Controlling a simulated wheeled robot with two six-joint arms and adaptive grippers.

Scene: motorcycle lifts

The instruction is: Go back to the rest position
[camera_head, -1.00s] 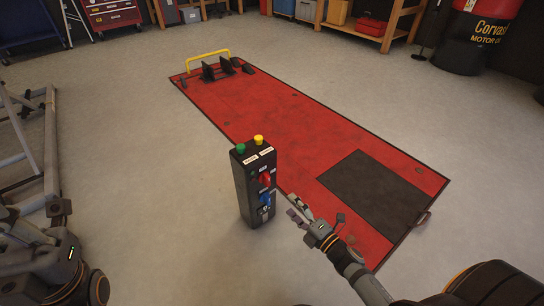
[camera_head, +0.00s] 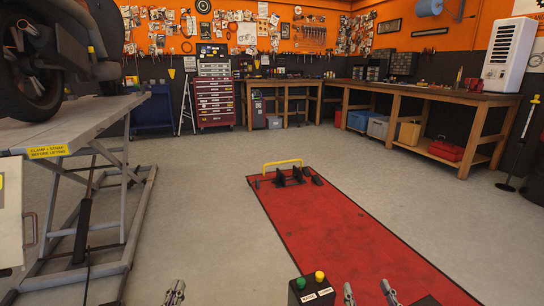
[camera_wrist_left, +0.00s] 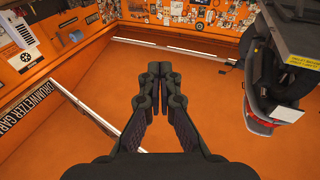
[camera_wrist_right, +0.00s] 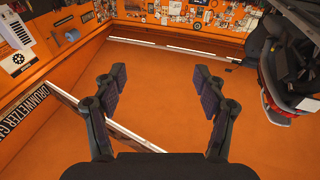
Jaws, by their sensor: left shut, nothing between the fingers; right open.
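My left gripper (camera_head: 174,292) shows at the bottom edge of the head view, pointing up. In the left wrist view its fingers (camera_wrist_left: 160,90) are together with nothing between them. My right gripper (camera_head: 368,293) is at the bottom edge, right of the control box. In the right wrist view its fingers (camera_wrist_right: 160,95) are wide apart and empty. The black control box (camera_head: 312,291) has a green and a yellow button on top. Its lower part is cut off by the frame. Both grippers appear apart from it.
A red lift platform (camera_head: 330,240) with a yellow bar (camera_head: 283,163) lies low on the floor. A raised grey lift (camera_head: 100,120) bearing a motorcycle (camera_head: 62,45) stands left. Workbenches (camera_head: 420,95) and a red tool chest (camera_head: 214,98) line the back. Grey floor between is clear.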

